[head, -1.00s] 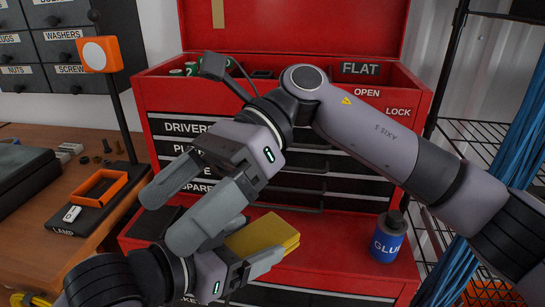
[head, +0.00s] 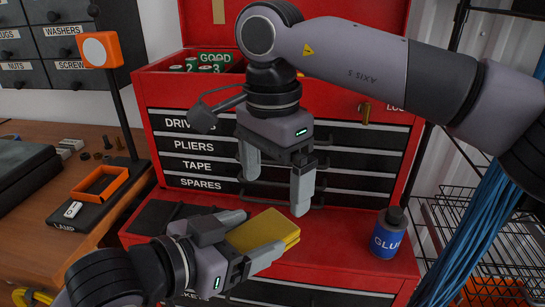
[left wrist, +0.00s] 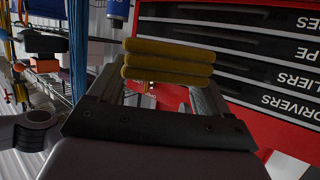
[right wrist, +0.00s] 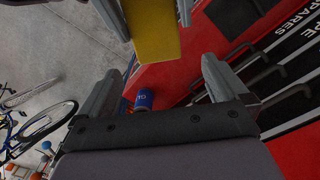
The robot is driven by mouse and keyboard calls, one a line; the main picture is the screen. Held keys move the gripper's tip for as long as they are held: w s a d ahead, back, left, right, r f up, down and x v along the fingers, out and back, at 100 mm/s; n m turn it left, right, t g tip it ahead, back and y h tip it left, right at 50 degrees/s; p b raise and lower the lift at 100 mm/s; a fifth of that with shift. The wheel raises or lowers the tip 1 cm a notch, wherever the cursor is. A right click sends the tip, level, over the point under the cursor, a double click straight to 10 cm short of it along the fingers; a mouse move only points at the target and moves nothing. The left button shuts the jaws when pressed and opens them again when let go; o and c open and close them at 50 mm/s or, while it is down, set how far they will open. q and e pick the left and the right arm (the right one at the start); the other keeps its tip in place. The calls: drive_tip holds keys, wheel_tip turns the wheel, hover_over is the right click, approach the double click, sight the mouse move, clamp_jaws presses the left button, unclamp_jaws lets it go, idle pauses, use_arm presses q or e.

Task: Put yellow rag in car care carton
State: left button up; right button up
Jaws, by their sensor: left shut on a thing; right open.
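The yellow rag (head: 265,231) is a folded stack held over the red chest's ledge in the head view. It also shows in the left wrist view (left wrist: 168,63) and at the top of the right wrist view (right wrist: 154,32). My left gripper (head: 262,238) is shut on the rag, with its fingers along the sides. My right gripper (head: 275,190) is open and empty, pointing down above and behind the rag, near the drawer fronts. I cannot make out a car care carton in these views.
A blue glue can (head: 387,235) stands on the right of the red tool chest's ledge (head: 335,235). A lamp (head: 101,52) and an orange tray (head: 100,183) are on the wooden bench at left. A wire shelf (head: 490,225) stands at right.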

sight(274, 221)
wheel_tip(274, 221, down, 8)
drive_tip(key=shift+f, duration=0.1)
idle(0.4)
drive_tip(key=c, duration=1)
use_arm(q)
drive_tip(key=o, duration=1)
drive_tip(key=shift+c, duration=0.2)
use_arm(e)
drive_tip(key=shift+o, duration=0.2)
